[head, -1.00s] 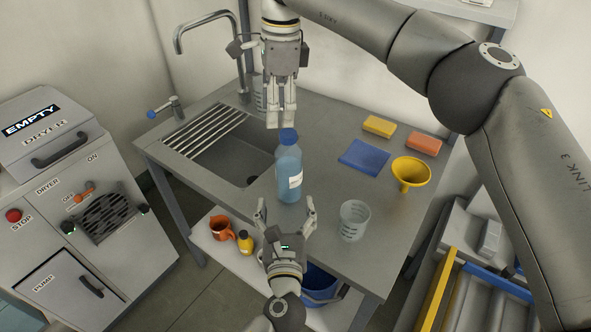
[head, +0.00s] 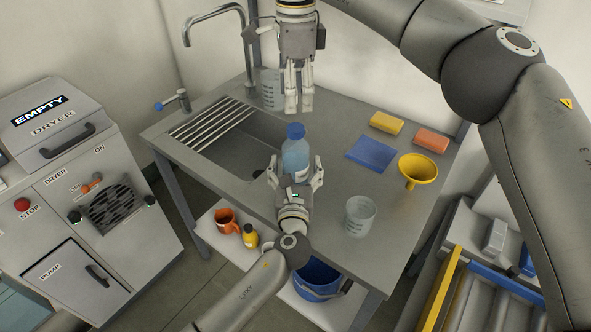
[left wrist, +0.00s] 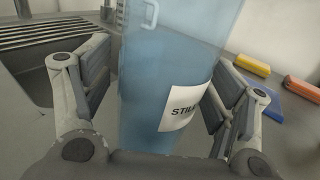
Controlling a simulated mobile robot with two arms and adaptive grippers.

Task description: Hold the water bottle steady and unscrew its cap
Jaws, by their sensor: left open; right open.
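The blue water bottle (head: 295,157) stands upright on the steel table with its dark blue cap (head: 295,131) on. My left gripper (head: 295,172) is open, its fingers on either side of the bottle's lower part. In the left wrist view the bottle (left wrist: 165,75), with its white label, stands between the open fingers, and gaps show at the sides. My right gripper (head: 298,108) is open, pointing down above and a little behind the cap, apart from it. The bottle's base is hidden behind my left gripper.
A clear beaker (head: 360,216) and a yellow funnel (head: 417,171) stand to the right. A blue cloth (head: 371,153), yellow sponge (head: 386,123) and orange sponge (head: 431,140) lie behind them. The sink (head: 240,150) is left of the bottle; another beaker (head: 271,88) is at the back.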

